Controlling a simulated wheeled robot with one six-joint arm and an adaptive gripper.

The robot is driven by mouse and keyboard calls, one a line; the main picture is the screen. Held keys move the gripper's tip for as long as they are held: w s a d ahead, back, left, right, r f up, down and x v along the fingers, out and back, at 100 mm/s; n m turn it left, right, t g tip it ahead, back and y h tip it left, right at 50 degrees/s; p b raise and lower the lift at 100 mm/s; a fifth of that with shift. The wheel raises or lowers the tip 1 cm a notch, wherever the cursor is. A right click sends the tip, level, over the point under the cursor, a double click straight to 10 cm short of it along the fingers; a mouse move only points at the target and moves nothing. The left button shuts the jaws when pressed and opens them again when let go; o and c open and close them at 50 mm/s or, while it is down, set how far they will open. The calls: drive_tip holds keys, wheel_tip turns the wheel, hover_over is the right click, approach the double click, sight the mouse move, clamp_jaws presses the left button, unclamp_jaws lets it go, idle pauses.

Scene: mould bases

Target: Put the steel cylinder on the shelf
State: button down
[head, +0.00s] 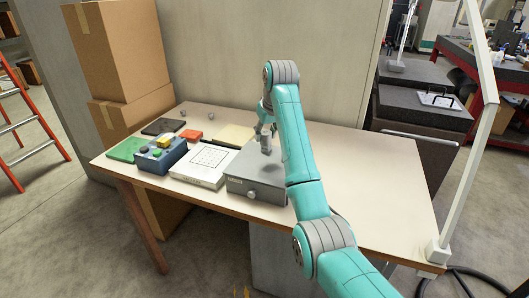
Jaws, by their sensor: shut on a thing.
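My gripper (266,132) is partly hidden behind my teal arm. It points down over the grey metal box (245,178) on the table, shut on a small grey piece that looks like the steel cylinder (266,146). The piece is close above the box's top, with a dark shadow on it; whether they touch I cannot tell. I cannot make out for certain which thing is the shelf.
On the table (375,190) stand a white box (204,166), a blue box with coloured knobs (160,155), green (126,149) and black (163,126) plates, a red block (191,135) and a cream plate (234,136). The table's right side is clear. Cardboard boxes (125,50) stand left.

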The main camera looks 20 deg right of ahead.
drive_tip(key=shift+f, duration=3.5)
drive_tip(key=shift+f, duration=0.1)
drive_tip(key=c, duration=0.7)
unclamp_jaws()
drive_tip(key=shift+o, duration=0.2)
